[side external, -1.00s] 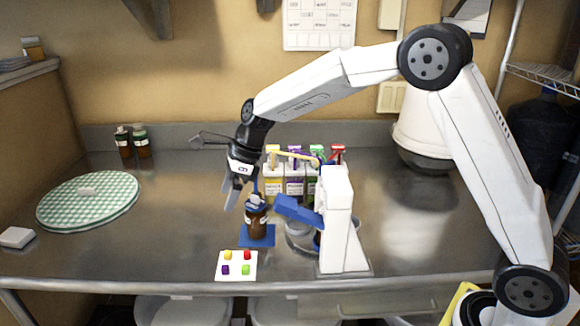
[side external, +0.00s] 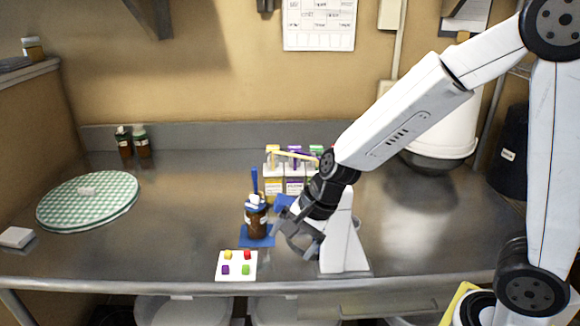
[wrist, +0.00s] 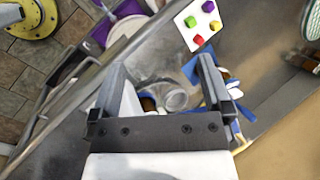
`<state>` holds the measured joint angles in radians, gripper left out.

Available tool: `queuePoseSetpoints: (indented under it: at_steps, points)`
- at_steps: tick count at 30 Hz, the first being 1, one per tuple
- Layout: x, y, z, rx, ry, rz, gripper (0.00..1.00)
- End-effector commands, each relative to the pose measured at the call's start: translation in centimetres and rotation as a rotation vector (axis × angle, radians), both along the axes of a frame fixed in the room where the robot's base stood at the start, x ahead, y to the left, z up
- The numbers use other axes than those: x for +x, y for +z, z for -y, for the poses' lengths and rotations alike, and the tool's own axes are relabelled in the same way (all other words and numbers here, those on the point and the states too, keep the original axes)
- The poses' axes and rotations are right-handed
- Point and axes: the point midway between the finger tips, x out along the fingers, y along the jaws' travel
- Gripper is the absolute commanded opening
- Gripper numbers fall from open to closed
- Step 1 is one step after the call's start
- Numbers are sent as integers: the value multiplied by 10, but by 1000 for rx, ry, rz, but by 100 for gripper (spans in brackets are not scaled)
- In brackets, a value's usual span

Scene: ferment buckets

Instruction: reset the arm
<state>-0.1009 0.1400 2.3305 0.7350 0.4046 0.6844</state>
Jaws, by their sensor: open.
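A clear glass vessel (wrist: 174,97) shows below, between the fingers. A brown bottle (side external: 256,222) with a blue-and-white top stands upright on a blue pad (side external: 257,241), just left of my gripper and apart from it.
A white card (side external: 236,266) with coloured cubes lies near the front edge. Bottles with coloured tops (side external: 293,172) stand behind. A green checked round mat (side external: 88,207) lies at left. A white bucket (side external: 440,128) stands at back right. The table's left middle is clear.

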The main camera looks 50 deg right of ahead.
Motion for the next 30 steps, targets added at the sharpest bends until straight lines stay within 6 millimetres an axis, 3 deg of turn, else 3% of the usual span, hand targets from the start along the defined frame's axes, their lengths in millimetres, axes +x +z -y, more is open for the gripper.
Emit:
queuePoseSetpoints:
  at_steps: [9, 18, 24, 30]
  points:
    - [-45, -16, 46, -339, 570, 76, 100]
    - [-74, -24, 77, -554, 1025, 100, 100]
    - [-81, -26, 84, -603, 1141, 103, 100]
    - [-81, -26, 84, -606, 1149, 104, 100]
